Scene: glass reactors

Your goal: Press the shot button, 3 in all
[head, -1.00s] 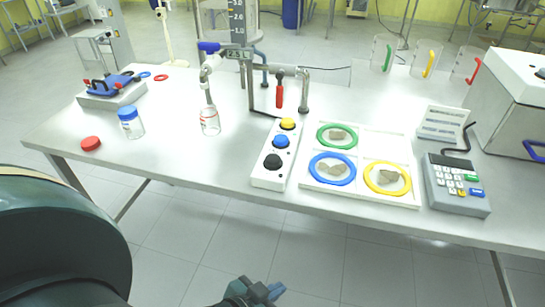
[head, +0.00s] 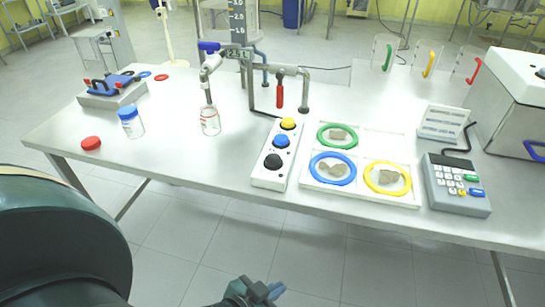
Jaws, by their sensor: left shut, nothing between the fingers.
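A white button box (head: 262,180) stands near the front edge of the table. It carries a yellow button (head: 288,124), a blue button (head: 281,141) and a black button (head: 273,161) in a row. I cannot read any label saying which is the shot button. My left gripper (head: 270,292) is shut and empty at the bottom of the view, below and in front of the table edge, well apart from the box. My right gripper is not in view.
A glass bottle (head: 210,121) stands under the reactor outlet, left of the box. A red-handled valve (head: 279,95) hangs behind it. A white tray (head: 390,140) with coloured rings and a keypad device (head: 455,187) lie right. The table front (head: 190,165) left of the box is bare.

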